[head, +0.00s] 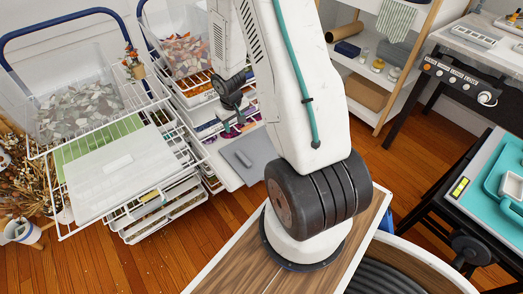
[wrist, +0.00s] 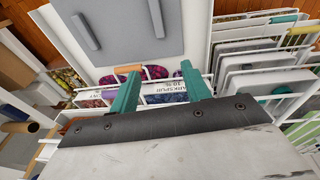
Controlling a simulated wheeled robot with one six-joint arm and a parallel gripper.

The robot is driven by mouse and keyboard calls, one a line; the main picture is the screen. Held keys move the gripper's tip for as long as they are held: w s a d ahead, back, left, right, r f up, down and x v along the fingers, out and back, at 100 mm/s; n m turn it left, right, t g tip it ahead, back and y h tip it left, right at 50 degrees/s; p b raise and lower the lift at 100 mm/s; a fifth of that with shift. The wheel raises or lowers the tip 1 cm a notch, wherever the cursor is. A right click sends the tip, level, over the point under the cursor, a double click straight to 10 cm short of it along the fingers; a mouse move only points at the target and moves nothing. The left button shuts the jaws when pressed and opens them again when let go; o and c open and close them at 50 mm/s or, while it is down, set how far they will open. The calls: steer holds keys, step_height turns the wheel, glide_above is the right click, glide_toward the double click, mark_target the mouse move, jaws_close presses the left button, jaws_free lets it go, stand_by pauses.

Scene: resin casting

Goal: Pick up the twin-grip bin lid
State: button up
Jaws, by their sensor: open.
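The twin-grip bin lid is a flat grey panel (wrist: 122,47) with two raised bar grips, in the upper left of the wrist view. In the head view the grey lid (head: 259,147) lies on a wire drawer rack, with one grip visible and its right part hidden behind my arm. My gripper (wrist: 160,70) is open, its two teal fingers apart with nothing between them. In the wrist view the fingers end below the lid's lower edge in the picture, over the colourful packets, apart from both grips.
Left of the lid, a translucent white lid (head: 122,168) with a single grip lies on a neighbouring wire rack. Clear bins of broken shards (head: 78,110) stand behind. A wooden bench top (head: 240,262) is in front, with a teal-topped table (head: 480,165) at right.

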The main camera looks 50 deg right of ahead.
steer(key=y, duration=0.1)
glide_toward(243, 157)
steer(key=shift+s+f, duration=0.25)
steer(key=shift+f, duration=0.35)
steer(key=f, duration=0.2)
steer(key=w+f, duration=0.1)
steer(key=f, duration=0.4)
steer(key=shift+w+d+f, duration=0.15)
steer(key=shift+f, duration=0.15)
steer(key=shift+c, duration=0.4)
jaws_close()
